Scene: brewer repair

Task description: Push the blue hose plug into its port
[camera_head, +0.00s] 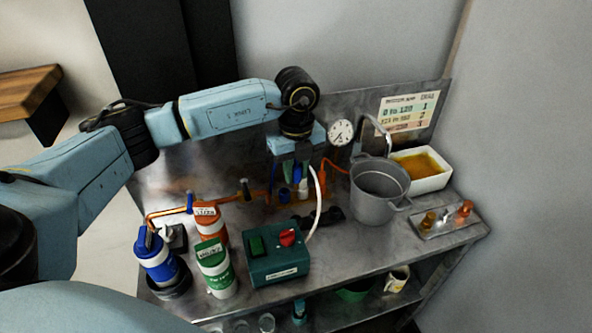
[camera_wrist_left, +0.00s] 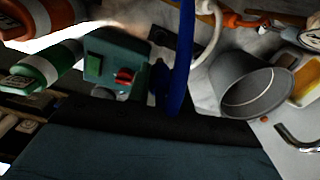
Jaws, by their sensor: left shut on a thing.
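My left gripper (camera_head: 291,188) points down over the back middle of the metal bench, behind the green control box. It is shut on the blue hose plug, of which only small blue parts show between and below the fingers. In the left wrist view a blue hose (camera_wrist_left: 180,70) runs up from the gripper's edge, in front of the bench items. The port is hidden or too small to tell, so I cannot see whether the plug touches it. My right gripper is in neither view.
A green control box (camera_head: 277,257) with a red knob stands in front of the gripper. A grey pot (camera_head: 377,192) and a pressure gauge (camera_head: 341,132) are to its right. A white hose (camera_head: 319,205) curves close beside it. Bottles (camera_head: 216,270) and copper pipe stand left.

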